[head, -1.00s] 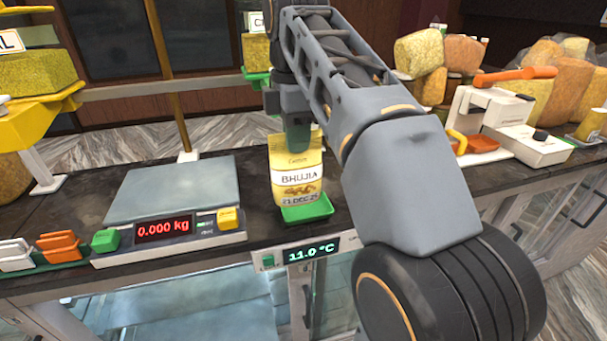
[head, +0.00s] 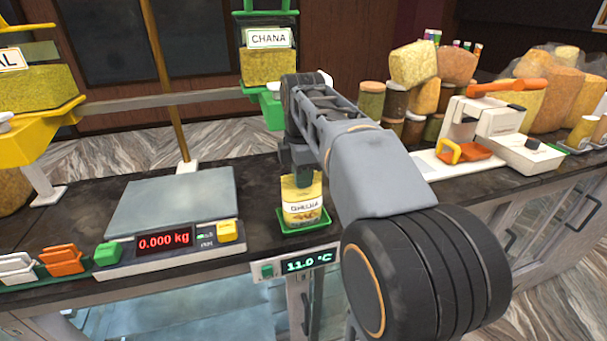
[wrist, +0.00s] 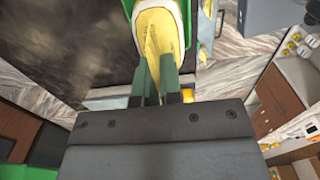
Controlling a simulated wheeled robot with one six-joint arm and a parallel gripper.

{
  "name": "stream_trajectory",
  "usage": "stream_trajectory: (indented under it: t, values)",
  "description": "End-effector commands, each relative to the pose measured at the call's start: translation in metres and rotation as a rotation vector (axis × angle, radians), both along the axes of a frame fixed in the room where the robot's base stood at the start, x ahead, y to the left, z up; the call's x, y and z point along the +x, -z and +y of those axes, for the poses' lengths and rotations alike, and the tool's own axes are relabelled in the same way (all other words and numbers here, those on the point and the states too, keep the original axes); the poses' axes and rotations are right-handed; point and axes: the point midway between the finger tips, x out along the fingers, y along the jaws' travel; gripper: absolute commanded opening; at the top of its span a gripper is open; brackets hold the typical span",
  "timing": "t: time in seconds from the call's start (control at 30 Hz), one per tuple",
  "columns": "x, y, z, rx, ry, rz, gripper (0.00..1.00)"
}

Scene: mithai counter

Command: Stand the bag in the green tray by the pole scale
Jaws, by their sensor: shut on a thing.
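The yellow bhujia bag (head: 302,203) stands about upright at the green tray (head: 312,226) on the counter. The tray's rim shows in front of the bag and at both sides; whether the bag's base touches the tray floor I cannot tell. My gripper (head: 303,178) is above it, shut on the bag's top edge. In the wrist view, my gripper's green fingers (wrist: 155,78) pinch the yellow bag (wrist: 163,35), with green tray edge beside it. The pole scale's brass pole (head: 166,80) rises behind, left of the bag.
A flat scale (head: 175,205) reading 0.000 kg lies just left of the tray. The pole scale's yellow pan (head: 50,125) hangs at far left and a green holder labelled CHANA (head: 268,40) above the bag. A white slicer-like device (head: 490,130) and jars stand right.

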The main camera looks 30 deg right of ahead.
Motion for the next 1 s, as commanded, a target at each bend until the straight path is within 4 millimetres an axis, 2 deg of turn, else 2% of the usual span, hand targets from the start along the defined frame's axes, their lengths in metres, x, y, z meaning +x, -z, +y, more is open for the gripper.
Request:
stream_trajectory:
  t: [0.4,0.43,0.7,1.0]
  values:
    - [-0.0002,0.0048,0.0001,0.000,0.000,0.000,0.00]
    - [-0.0002,0.0051,0.0001,0.000,0.000,0.000,0.07]
    - [-0.0002,0.0040,0.0001,0.000,0.000,0.000,0.32]
    - [-0.0001,-0.0017,0.0002,0.000,0.000,-0.001,0.32]
